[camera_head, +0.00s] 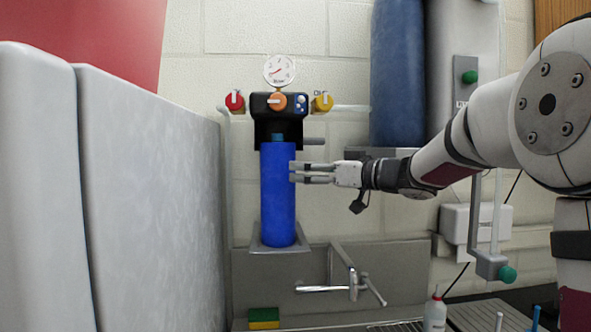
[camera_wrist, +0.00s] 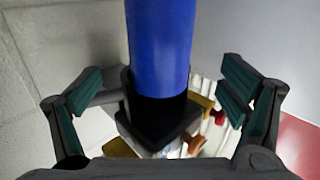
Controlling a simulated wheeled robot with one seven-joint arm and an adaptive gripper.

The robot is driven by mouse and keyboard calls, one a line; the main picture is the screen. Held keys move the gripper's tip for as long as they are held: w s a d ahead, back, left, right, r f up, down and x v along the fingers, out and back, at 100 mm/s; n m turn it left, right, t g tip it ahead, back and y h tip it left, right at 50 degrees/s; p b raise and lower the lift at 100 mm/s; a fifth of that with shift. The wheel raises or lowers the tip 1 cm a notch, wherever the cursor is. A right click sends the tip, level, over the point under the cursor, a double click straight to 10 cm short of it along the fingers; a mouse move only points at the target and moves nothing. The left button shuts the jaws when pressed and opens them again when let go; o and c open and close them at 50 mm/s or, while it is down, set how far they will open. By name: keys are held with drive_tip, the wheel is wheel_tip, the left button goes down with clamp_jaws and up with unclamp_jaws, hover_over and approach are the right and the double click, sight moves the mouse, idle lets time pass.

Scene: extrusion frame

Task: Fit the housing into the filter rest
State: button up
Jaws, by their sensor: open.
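The blue cylindrical housing (camera_head: 278,195) stands upright in the head view, with its lower end at a grey plate (camera_head: 257,247), which looks like the filter rest. Its top is at the black filter head (camera_head: 265,130); I cannot tell whether they are joined. My gripper (camera_head: 294,172) is level at the housing's right side, at its upper half. In the wrist view the housing (camera_wrist: 160,45) shows between the two spread fingers of my gripper (camera_wrist: 160,75), with clear space on both sides. Nothing is gripped.
A pressure gauge (camera_head: 279,70) and red (camera_head: 235,101), orange and yellow knobs sit around the filter head. A tap (camera_head: 345,283), a sponge (camera_head: 264,318) and a white bottle (camera_head: 434,314) are below. A large blue cylinder (camera_head: 398,75) is at upper right. Pale panels (camera_head: 150,200) stand left.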

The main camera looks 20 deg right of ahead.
drive_tip(key=shift+v, duration=0.95)
drive_tip(key=s+d+f+m+h, duration=0.25)
drive_tip(key=s+m+h, duration=0.55)
drive_tip(key=s+h, duration=0.45)
drive_tip(key=s+a+f+g, duration=0.3)
drive_tip(key=s+f, duration=0.3)
drive_tip(key=s, duration=0.2)
drive_tip(key=s+a+f+g+y, duration=0.1)
drive_tip(key=s+a+f+g, duration=0.2)
drive_tip(key=s+f, duration=0.4)
drive_tip(key=s+a+f+n+g+y, duration=0.1)
drive_tip(key=s+a+f+g, duration=0.2)
drive_tip(key=s+f, duration=0.3)
drive_tip(key=s, duration=0.3)
drive_tip(key=shift+a+f, duration=0.2)
drive_tip(key=shift+f, duration=0.05)
drive_tip(key=shift+y, duration=0.25)
